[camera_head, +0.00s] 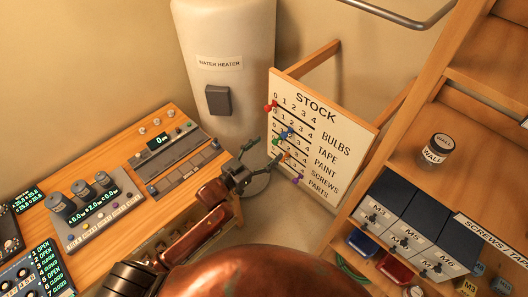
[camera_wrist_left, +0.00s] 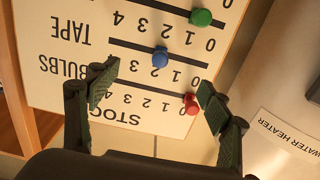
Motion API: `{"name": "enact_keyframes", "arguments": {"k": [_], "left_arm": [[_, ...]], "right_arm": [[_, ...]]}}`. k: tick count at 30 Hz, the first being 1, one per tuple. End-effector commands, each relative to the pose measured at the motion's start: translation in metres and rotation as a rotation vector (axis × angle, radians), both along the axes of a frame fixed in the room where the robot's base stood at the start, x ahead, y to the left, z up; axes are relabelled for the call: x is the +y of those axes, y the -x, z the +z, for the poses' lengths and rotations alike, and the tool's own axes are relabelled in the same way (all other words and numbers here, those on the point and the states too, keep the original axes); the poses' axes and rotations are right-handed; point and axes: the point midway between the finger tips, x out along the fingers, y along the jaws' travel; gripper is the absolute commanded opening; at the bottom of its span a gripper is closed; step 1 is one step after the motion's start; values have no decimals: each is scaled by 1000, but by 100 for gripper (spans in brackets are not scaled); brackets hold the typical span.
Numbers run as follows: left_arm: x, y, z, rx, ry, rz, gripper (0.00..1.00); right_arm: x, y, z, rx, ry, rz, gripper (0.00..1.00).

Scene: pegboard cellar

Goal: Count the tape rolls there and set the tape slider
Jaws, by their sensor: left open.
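The white STOCK board (camera_head: 318,125) stands right of the water heater, with rows for bulbs, tape, paint, screws and parts. It shows upside down in the left wrist view (camera_wrist_left: 130,20). The blue tape slider (camera_wrist_left: 160,57) sits partway along its bar, off the 0 end; its exact number is unclear. It also shows in the head view (camera_head: 287,134). My left gripper (camera_head: 262,160) is open in front of the board. Its fingers (camera_wrist_left: 158,95) are spread, with nothing held between them. No tape roll can be clearly made out. My right gripper is not in view.
The red bulbs slider (camera_wrist_left: 191,103) and green paint slider (camera_wrist_left: 201,17) are near their 0 ends. Wooden shelves at right hold a jar (camera_head: 436,151), screw bins (camera_head: 410,235) and a SCREWS/TAPE label (camera_head: 490,238). The water heater (camera_head: 222,80) and a control bench (camera_head: 85,170) stand left.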

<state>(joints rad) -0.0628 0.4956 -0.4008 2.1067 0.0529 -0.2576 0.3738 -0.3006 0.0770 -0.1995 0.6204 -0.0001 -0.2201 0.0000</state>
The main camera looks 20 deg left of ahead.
Motion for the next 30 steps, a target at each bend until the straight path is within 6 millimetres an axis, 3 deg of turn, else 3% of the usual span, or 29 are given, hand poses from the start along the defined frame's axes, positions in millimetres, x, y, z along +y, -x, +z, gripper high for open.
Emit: {"name": "enact_keyframes", "arguments": {"k": [10,18,30], "left_arm": [[-23,-44,-2,-3,1,0,72],[-37,-72,1,-1,0,0,72],[-42,-81,0,0,0,0,72]], "right_arm": [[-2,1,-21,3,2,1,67],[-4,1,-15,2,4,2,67],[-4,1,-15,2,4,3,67]]}}
